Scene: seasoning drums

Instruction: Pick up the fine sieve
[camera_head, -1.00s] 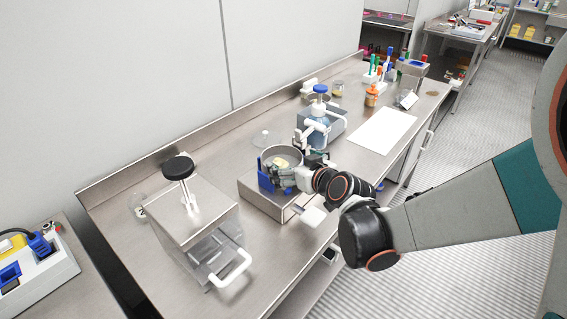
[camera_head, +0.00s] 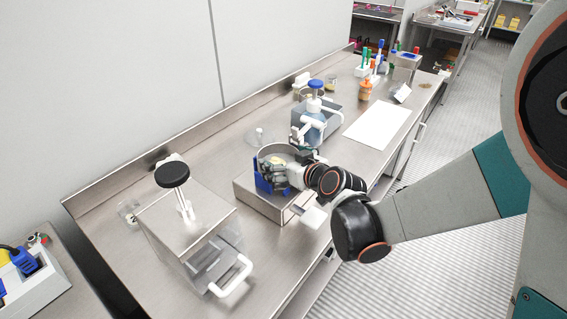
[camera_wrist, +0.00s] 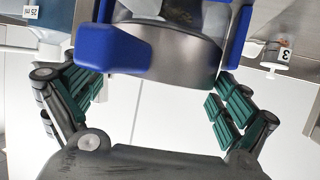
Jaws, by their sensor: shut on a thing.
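The fine sieve is a round metal ring (camera_head: 280,151) above a low steel box (camera_head: 264,202) on the bench; something pale yellow shows inside it. In the wrist view the sieve's curved metal wall (camera_wrist: 175,52) fills the top middle. My gripper (camera_head: 270,176) is shut on it, with a blue block (camera_wrist: 113,48) against its left side and another (camera_wrist: 236,32) at its right. I cannot tell whether the sieve touches the box. The far side of the sieve is partly hidden.
A steel container with a black knob (camera_head: 172,175) stands at the left.

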